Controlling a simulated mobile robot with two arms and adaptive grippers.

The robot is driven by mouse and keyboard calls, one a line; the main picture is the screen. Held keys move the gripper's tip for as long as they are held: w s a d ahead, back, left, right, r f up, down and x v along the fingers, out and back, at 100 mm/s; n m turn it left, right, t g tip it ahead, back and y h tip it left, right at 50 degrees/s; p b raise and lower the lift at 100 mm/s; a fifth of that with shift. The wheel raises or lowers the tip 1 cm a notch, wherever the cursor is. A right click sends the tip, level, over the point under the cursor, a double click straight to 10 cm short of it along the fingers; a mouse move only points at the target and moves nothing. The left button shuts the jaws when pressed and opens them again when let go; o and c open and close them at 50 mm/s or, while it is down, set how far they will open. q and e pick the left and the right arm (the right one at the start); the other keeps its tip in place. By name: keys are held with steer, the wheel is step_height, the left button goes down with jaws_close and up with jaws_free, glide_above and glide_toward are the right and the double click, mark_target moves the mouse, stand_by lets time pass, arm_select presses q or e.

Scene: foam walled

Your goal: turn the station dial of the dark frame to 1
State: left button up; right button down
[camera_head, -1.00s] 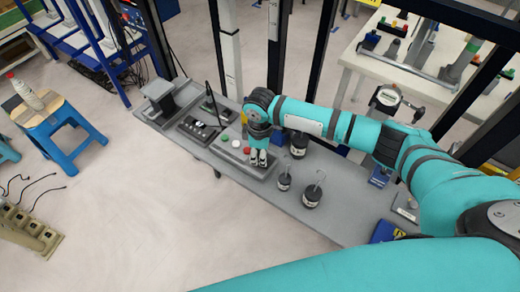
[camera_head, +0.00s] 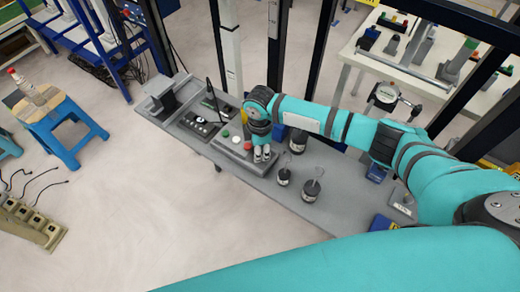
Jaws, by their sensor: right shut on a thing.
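A grey control box (camera_head: 222,145) lies on the grey bench, with a green button (camera_head: 225,134), a white button (camera_head: 237,139) and a red button (camera_head: 247,145) on top. Dark posts (camera_head: 273,45) of the frame rise behind the bench. My left gripper is out of view.
Dark pots with hooks (camera_head: 310,192) stand right of the box on the grey bench (camera_head: 275,195). A black panel (camera_head: 200,125) lies to its left. A blue stool (camera_head: 60,130) with a bottle (camera_head: 25,88) stands at the left.

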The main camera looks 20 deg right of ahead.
steer(key=c, duration=1.1)
jaws_free()
step_height(320, 180, up, 12)
steer(key=shift+r, duration=0.1)
steer(key=shift+s+f, duration=0.1)
steer(key=shift+f, duration=0.1)
